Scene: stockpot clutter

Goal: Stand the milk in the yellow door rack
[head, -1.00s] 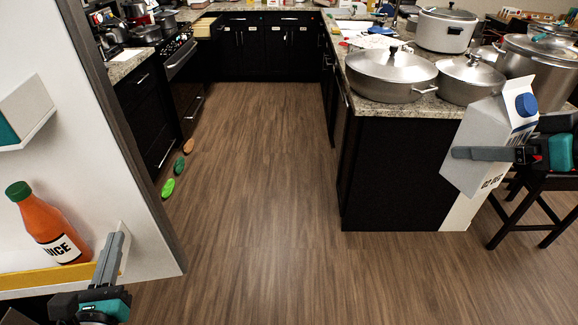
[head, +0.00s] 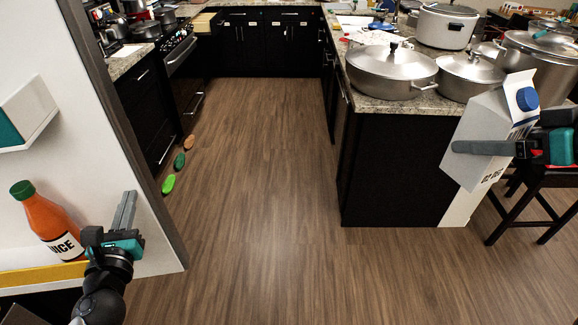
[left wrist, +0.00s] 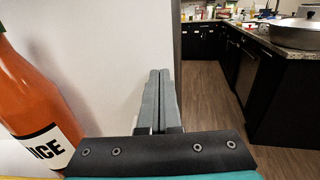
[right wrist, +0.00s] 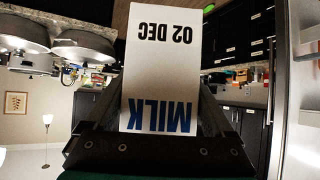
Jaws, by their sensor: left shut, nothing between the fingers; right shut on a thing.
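The milk (head: 474,135) is a white carton with a blue cap, held in the air at the right of the head view, slightly tilted. My right gripper (head: 484,148) is shut on it. In the right wrist view the milk (right wrist: 162,70) shows its printed face upside down between the fingers. The yellow door rack (head: 42,273) is at the lower left, on a white door. An orange juice bottle (head: 48,222) with a green cap stands in it. My left gripper (head: 126,210) is shut and empty, just right of the bottle; its closed fingers (left wrist: 158,103) show in the left wrist view.
A white shelf (head: 22,112) juts from the door above the rack. A counter with several steel pots (head: 390,72) stands at right, with a dark stool (head: 530,200) beside it. Small green and brown items (head: 169,184) lie on the floor, which is otherwise clear.

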